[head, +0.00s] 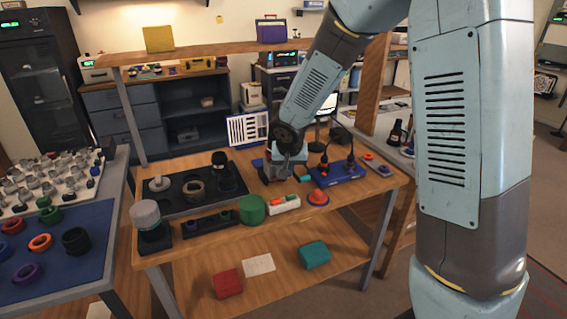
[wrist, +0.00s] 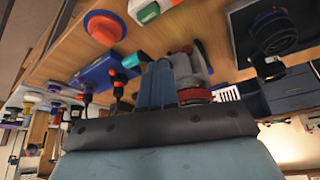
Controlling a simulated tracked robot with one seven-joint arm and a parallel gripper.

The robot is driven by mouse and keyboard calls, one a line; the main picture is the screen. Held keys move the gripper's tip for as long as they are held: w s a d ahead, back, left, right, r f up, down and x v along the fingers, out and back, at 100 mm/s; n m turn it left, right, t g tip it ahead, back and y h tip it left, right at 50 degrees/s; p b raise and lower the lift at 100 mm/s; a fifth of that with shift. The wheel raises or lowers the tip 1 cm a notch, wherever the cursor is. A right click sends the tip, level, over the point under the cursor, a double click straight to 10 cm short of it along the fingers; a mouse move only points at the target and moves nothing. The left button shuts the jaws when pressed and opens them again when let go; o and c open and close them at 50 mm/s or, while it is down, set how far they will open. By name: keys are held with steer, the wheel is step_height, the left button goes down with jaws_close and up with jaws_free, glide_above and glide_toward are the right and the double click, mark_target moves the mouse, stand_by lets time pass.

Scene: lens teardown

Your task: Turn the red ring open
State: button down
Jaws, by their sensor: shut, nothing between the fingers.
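In the wrist view my gripper (wrist: 157,70) has its two blue-grey fingers together, with nothing between them. A red ring (wrist: 195,96) sits around the end of a grey, upright-looking part (wrist: 203,62) just right of the fingers. The fingers appear beside this part; I cannot tell whether they touch it. In the head view my gripper (head: 285,172) is low over the middle of the bench, and its own wrist hides the red ring and most of the grey part.
The bench (head: 180,250) also holds a blue stand (head: 340,174) with dark posts, an orange-red domed piece (head: 318,198), a green cylinder (head: 252,209) and a white-and-green box (head: 284,204). A dark tray (head: 170,207) with lens parts lies left. Front bench wood is partly clear.

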steer(key=v, duration=0.9)
steer(key=shift+d+r, duration=0.45)
steer(key=s+d+r, duration=0.6)
steer(key=s+d, duration=0.3)
steer(key=s, duration=0.3)
steer(key=s+d+r, duration=0.6)
steer(key=s+d, duration=0.3)
steer(key=s, duration=0.3)
steer(key=shift+s+d, duration=0.3)
